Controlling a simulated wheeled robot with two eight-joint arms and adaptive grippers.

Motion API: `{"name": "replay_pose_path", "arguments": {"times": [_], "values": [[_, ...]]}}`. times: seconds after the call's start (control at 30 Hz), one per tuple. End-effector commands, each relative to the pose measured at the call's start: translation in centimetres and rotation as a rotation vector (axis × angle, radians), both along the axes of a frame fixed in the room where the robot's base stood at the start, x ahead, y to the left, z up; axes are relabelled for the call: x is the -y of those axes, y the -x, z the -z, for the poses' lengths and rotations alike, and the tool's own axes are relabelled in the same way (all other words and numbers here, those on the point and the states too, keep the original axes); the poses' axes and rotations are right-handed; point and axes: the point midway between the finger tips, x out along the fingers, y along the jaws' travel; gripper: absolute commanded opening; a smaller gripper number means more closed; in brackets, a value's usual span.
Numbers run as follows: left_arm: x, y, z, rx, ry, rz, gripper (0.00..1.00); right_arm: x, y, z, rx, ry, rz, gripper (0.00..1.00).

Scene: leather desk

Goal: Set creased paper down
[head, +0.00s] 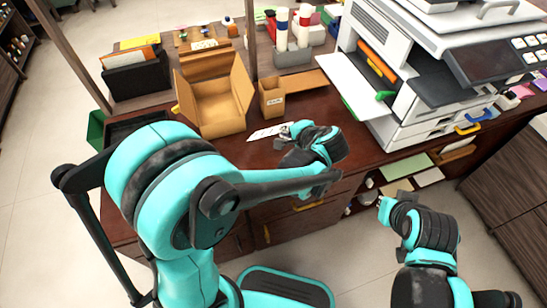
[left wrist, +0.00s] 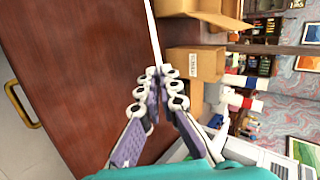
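The creased paper (head: 268,132) is a small white sheet with dark marks, just left of my left gripper (head: 291,131) over the dark red-brown desk top (head: 365,155). In the left wrist view the paper (left wrist: 154,35) shows edge-on as a thin white strip rising from the fingertips of my left gripper (left wrist: 161,73). The fingers meet on its end. Whether its lower edge touches the desk is not clear. My right gripper (head: 384,204) hangs off the desk's front side; its finger opening cannot be made out.
An open cardboard box (head: 214,105) and a smaller box (head: 272,100) stand behind the paper. A large printer (head: 410,85) fills the right side. A black file holder (head: 136,77) stands at the back left. Bare desk lies between my left gripper and the printer.

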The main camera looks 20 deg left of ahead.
Motion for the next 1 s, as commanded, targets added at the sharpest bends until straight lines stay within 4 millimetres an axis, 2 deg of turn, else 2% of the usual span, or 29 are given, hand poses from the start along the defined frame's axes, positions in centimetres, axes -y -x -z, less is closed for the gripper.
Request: {"name": "replay_pose_path", "arguments": {"times": [0.03,0.1,0.27,0.57,0.63,0.67,1.0], "values": [[0.0,0.0,1.4,0.0,0.0,0.0,0.0,0.0,0.0,1.2,0.0,0.0,0.0,0.0],[0.0,0.0,2.3,0.0,0.0,0.0,0.0,0.0,0.0,2.0,0.0,0.0,0.0,0.0],[0.0,0.0,3.5,0.0,0.0,0.0,0.0,0.0,0.0,3.1,0.0,0.0,0.0,0.0],[0.0,0.0,3.6,0.001,-0.001,0.0,0.0,0.0,0.0,3.0,0.0,0.0,0.0,0.0],[0.0,0.0,3.6,0.0,0.0,0.0,0.16,0.0,0.0,3.0,0.0,0.0,0.0,0.0],[0.0,0.0,3.6,0.0,0.0,0.0,0.19,0.0,0.0,3.0,0.0,0.0,0.0,0.0],[0.2,0.2,3.2,0.0,0.0,0.001,0.19,0.0,0.0,2.7,0.0,0.0,0.0,0.0]]}}
